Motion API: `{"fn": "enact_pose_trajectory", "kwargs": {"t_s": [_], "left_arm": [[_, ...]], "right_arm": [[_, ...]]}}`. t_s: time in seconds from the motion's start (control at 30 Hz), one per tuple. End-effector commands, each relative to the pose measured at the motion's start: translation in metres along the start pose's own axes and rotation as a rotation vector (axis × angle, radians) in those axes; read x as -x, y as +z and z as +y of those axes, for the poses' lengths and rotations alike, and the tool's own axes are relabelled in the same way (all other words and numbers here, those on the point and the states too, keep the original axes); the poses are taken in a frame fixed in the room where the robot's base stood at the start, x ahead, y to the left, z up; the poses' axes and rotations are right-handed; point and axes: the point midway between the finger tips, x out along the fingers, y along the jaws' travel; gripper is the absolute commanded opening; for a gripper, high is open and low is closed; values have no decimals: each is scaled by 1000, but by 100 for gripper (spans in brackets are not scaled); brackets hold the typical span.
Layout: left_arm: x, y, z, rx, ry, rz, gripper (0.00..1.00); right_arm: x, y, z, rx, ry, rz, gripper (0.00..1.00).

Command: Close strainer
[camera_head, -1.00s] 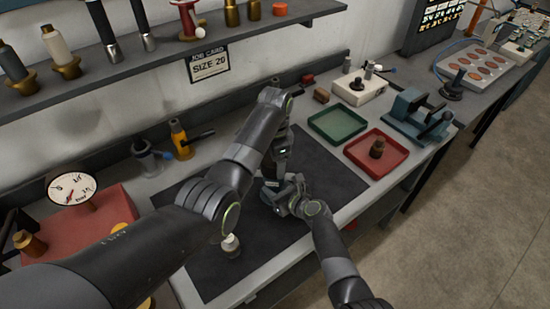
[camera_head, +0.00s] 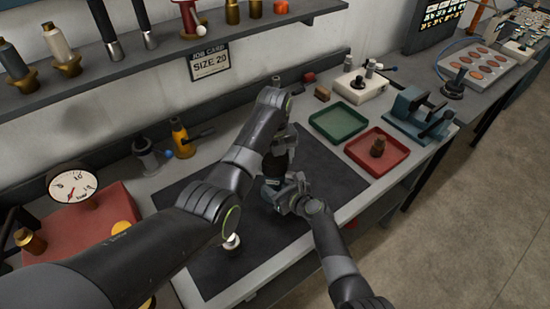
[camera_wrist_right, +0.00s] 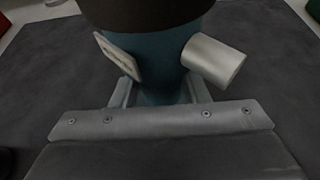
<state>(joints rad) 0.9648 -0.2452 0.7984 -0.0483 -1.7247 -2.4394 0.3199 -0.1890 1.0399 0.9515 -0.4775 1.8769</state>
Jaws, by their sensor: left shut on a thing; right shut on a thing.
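The strainer's teal body (camera_wrist_right: 165,70) fills the middle of the right wrist view. It has a silver side stub (camera_wrist_right: 213,60) and a pale plate (camera_wrist_right: 118,55). A dark brown cap (camera_wrist_right: 145,10) sits over its top, cut off by the frame edge. My right gripper (camera_wrist_right: 160,98) is shut on the teal body. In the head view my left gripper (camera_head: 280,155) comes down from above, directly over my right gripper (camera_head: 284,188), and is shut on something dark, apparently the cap. The arms hide most of the strainer there, so the cap's seating cannot be told.
A dark mat (camera_head: 215,275) lies under my arms, with a small pale metal part (camera_head: 232,242) on it. A green tray (camera_head: 338,124) and a red tray (camera_head: 398,164) with a brown piece stand to the right. A gauge (camera_head: 73,185) stands left. A shelf (camera_head: 150,68) overhangs the back.

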Motion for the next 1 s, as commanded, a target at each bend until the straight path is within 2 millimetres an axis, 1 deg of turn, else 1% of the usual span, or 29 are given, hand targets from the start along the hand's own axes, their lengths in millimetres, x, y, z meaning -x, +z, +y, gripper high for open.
{"fn": "enact_pose_trajectory", "kwargs": {"t_s": [0.2,0.33,0.5,0.77,0.8,0.93,0.97,1.0], "left_arm": [[2,3,2,-330,0,-8,45],[2,3,2,-475,0,-9,45],[2,4,2,-555,0,-10,45],[2,4,2,-557,0,-11,45],[2,4,2,-557,0,-11,73],[2,3,2,-556,0,-10,90],[1,3,2,-556,0,-9,92],[1,3,2,-556,0,-8,92]], "right_arm": [[0,-1,-1,1,-2,1,0],[0,-1,-1,1,-2,1,0],[0,-1,-1,1,-2,1,0],[0,-1,-1,1,-2,1,0],[0,-1,-1,1,-2,1,0],[0,-1,-1,1,-2,1,0],[0,-1,-1,1,-2,1,0],[0,-1,-1,1,-2,1,0]]}}
